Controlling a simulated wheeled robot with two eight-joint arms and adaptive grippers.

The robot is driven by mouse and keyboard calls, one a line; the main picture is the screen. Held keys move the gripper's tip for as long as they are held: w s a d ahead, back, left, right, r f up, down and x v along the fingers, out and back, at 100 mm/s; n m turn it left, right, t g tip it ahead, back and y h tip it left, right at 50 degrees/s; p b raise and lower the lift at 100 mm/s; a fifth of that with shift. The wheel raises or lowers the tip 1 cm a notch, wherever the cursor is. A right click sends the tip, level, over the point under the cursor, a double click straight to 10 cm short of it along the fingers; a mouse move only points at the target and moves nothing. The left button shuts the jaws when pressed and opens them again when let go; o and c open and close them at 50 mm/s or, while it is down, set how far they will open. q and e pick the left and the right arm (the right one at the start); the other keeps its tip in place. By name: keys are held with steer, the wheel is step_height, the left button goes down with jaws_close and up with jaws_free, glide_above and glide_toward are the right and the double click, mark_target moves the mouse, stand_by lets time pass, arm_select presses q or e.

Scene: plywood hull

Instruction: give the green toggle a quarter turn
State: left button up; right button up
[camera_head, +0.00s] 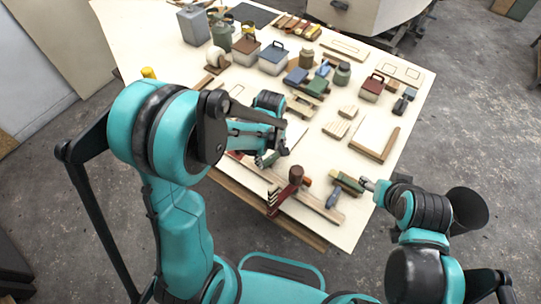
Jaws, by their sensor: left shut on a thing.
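My left gripper (267,161) reaches down over the front middle of the table, its fingers close to the tabletop. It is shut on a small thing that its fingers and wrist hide. I cannot make out the green toggle for certain; no toggle shape shows clear of the gripper.
The pale plywood table (352,225) carries many items. A framed board (374,137) is at the right. Lidded boxes (272,58) and canisters crowd the back.

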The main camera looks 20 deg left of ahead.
arm_select(q)
steer(key=m+b, duration=0.1)
steer(key=m, duration=0.2)
steer(key=shift+m, duration=0.3)
steer(key=m, duration=0.3)
steer(key=shift+m+b, duration=0.3)
steer(key=shift+b, duration=0.1)
steer(key=m, duration=0.3)
steer(key=shift+m+b, duration=0.3)
steer(key=shift+m, duration=2)
steer(key=o, duration=1.2)
steer(key=shift+c, duration=0.2)
